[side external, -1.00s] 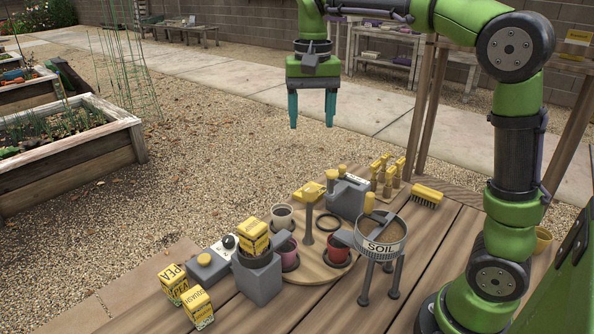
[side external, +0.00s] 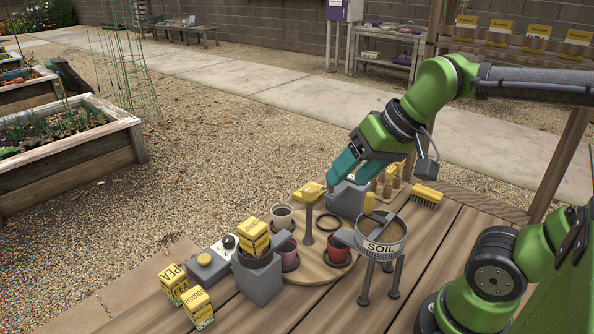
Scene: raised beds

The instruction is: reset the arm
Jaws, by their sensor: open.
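My gripper (side external: 345,173) has teal fingers and is empty. It tilts down to the left, in front of or above the grey block (side external: 347,200) at the back of the wooden table. The fingers overlap the block in the picture, and I cannot tell whether they touch it. My green arm comes in from the right.
A round wooden board (side external: 308,272) holds a red pot (side external: 336,250), a pink pot (side external: 286,251) and a pale pot (side external: 281,216). A soil sieve on legs (side external: 383,238), a yellow brush (side external: 426,195) and seed boxes, one marked squash (side external: 198,307), stand around it.

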